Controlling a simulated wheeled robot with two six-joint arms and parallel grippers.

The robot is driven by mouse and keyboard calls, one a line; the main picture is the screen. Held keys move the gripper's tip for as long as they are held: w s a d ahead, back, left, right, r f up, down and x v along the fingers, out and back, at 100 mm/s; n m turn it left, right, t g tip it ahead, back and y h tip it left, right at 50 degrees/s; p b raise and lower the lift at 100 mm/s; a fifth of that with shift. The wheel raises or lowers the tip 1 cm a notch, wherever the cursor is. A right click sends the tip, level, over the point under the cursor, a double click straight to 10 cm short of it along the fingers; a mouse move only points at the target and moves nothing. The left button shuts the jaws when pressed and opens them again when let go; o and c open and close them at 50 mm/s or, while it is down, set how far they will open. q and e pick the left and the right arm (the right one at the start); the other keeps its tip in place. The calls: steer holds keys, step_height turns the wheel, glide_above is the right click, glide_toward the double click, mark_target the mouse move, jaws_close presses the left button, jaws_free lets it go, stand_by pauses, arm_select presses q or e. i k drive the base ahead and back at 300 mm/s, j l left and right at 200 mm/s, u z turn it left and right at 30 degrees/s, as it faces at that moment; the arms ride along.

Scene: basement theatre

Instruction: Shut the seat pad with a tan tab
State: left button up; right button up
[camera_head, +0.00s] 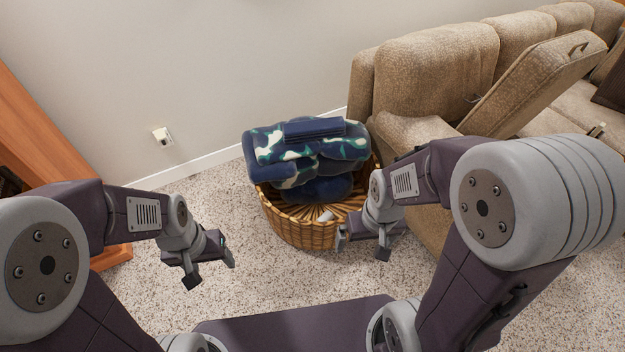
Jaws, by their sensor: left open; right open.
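A beige sofa (428,70) stands at the right. One of its seat pads (533,83) is raised and tilted up, standing open at a slant. A small brownish loop-like tab (578,48) shows near its upper end; its exact colour is hard to tell. My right arm hides the lower part of the pad and the seat in front of it. My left gripper (210,271) is open and empty above the carpet, far from the sofa. My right gripper (362,248) is open and empty, in front of the basket and left of the sofa.
A wicker basket (300,232) holding folded navy and camouflage cloth (335,150) stands left of the sofa, by the wall. A wooden cabinet (40,135) stands at the left. Speckled carpet (215,205) is clear between cabinet and basket.

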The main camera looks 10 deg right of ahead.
mark_target(545, 70)
steer(key=z, duration=1.8)
